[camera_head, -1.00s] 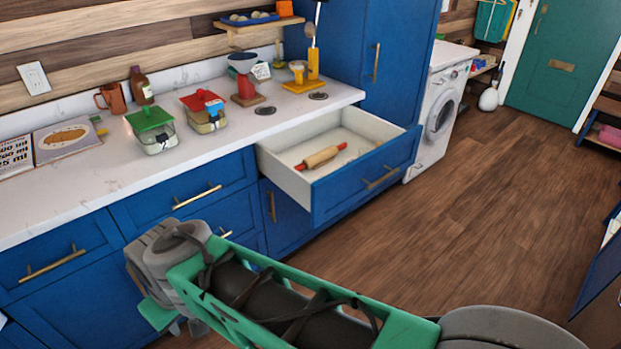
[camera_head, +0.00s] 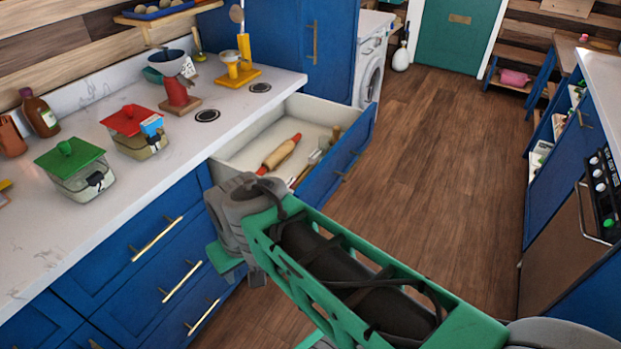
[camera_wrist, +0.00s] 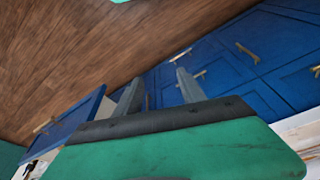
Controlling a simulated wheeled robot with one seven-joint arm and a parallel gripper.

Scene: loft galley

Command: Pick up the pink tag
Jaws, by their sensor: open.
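I cannot make out a pink tag in either view. A pink object (camera_head: 515,78) sits on a low shelf by the far door, too small to tell what it is. My gripper (camera_wrist: 160,76) is open and empty in the wrist view, its two grey fingers apart over the blue cabinet fronts and wood floor. In the head view my arm hangs in front of the blue drawers, and its fingers cannot be made out there.
An open drawer (camera_head: 250,147) with a rolling pin (camera_head: 279,154) and utensils juts out beside my arm. The counter (camera_head: 150,185) holds green-lidded (camera_head: 75,170) and red-lidded (camera_head: 136,131) containers. An oven (camera_head: 570,250) stands at right. The middle floor (camera_head: 430,160) is clear.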

